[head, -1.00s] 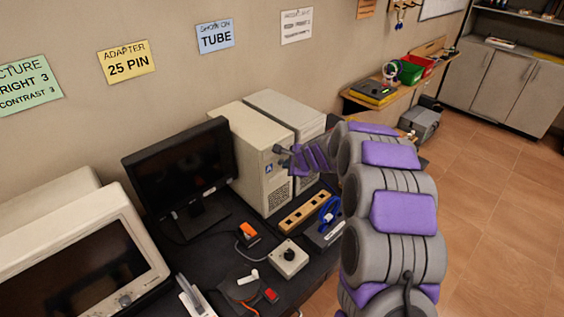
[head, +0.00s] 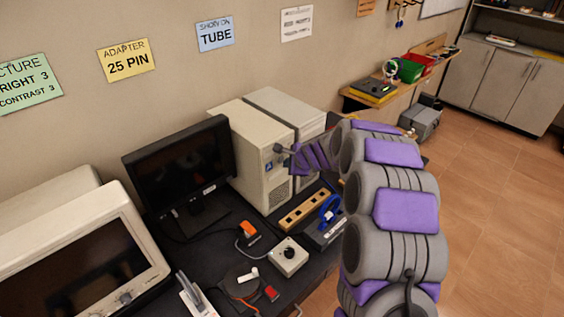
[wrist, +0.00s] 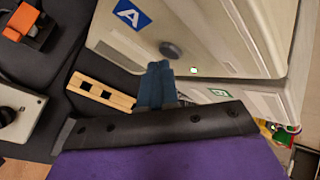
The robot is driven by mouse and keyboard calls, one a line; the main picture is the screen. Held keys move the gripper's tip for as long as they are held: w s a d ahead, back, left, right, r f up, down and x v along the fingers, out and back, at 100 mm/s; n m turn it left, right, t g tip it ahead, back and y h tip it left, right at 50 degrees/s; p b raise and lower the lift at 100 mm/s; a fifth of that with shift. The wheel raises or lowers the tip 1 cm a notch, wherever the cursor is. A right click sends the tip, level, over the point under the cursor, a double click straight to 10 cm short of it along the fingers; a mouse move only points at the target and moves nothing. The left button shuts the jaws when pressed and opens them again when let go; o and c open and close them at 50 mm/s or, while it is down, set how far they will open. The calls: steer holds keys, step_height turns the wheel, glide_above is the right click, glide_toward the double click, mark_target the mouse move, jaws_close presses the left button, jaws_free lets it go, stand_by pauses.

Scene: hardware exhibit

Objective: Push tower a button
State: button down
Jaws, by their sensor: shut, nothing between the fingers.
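Tower A is a beige computer tower (head: 235,140) with a blue "A" label. In the wrist view its front (wrist: 235,35) fills the top, with the "A" label (wrist: 131,14), a dark round button (wrist: 171,50) and a small lit green light (wrist: 194,70). My gripper (head: 279,149) is at the tower's front face in the head view. In the wrist view my gripper (wrist: 160,68) is shut and empty, its blue-grey fingertips just below the round button in the picture. I cannot tell whether they touch it. In the head view my gripper hides the button.
A second beige tower (head: 285,105) stands beside tower A. A wooden power strip (head: 305,210) and a blue coiled item (head: 329,208) lie in front. A black monitor (head: 180,165) is to the left. A small box with a knob (head: 288,257) sits nearby.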

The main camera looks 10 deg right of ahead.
steer(key=shift+s+d, duration=0.2)
steer(key=shift+s, duration=0.05)
steer(key=s+d+b, duration=0.1)
steer(key=s, duration=0.1)
steer(key=s+d, duration=0.2)
steer(key=shift+s+d+b, duration=0.3)
steer(key=shift+s+b, duration=0.05)
steer(key=shift+s, duration=0.05)
stand_by(0.4)
